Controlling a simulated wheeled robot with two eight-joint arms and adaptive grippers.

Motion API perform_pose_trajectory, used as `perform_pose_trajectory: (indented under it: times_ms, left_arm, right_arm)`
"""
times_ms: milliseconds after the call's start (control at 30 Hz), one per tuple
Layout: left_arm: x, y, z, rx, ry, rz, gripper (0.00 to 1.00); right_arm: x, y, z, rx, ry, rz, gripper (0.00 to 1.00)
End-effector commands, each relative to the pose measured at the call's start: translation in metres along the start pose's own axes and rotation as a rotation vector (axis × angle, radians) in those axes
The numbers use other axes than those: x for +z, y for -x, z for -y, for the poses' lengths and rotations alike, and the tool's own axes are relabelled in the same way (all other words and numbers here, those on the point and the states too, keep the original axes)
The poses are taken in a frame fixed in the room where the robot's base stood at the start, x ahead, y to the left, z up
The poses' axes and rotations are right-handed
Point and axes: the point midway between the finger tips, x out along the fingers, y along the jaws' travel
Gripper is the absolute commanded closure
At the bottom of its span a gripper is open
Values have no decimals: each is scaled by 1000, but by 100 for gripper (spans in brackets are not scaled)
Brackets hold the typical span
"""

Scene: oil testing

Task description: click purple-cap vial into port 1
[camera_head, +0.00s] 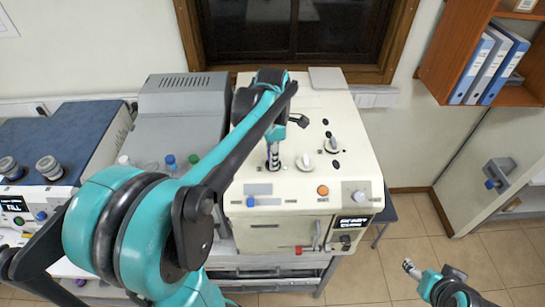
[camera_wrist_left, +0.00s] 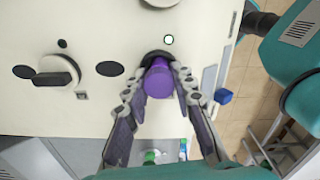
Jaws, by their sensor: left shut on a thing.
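The purple-cap vial (camera_wrist_left: 160,77) is between the fingertips of my left gripper (camera_wrist_left: 160,90) in the left wrist view. The fingers are shut on it. A dark round port (camera_wrist_left: 157,57) in the cream machine top lies right at the vial; I cannot tell how deep the vial sits in it. In the head view my left gripper (camera_head: 273,157) points down at the left part of the machine top (camera_head: 290,100); the vial is not clear there. My right gripper (camera_head: 410,267) is low at the right, away from the machine, too small to judge its jaws.
White knobs (camera_head: 304,162) and (camera_head: 332,145) and dark ovals are on the machine top. An orange button (camera_head: 323,190) and a display (camera_head: 352,222) are on its front. A grey unit (camera_head: 180,110) with capped vials before it stands left. Open floor lies right.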

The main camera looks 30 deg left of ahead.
Motion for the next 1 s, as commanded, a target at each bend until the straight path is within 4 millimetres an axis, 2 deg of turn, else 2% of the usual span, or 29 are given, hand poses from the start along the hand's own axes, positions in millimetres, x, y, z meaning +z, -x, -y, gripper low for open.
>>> perform_pose_trajectory:
  times_ms: [33, 267, 300, 400, 1000]
  left_arm:
    - [-1, -6, 4, -9, -1, -2, 100]
    - [-1, -6, 4, -10, -2, -1, 100]
    - [-1, -6, 5, -10, -2, -1, 73]
    - [-1, -7, 5, -10, -2, -2, 51]
    - [0, 2, 2, -4, -1, -1, 51]
  right_arm:
    - [1, -2, 0, 0, 0, 0, 36]
    - [1, -2, 0, 0, 0, 0, 36]
    - [1, -2, 0, 0, 0, 0, 36]
    - [2, -2, 0, 0, 0, 0, 36]
    - [1, -1, 0, 0, 0, 0, 36]
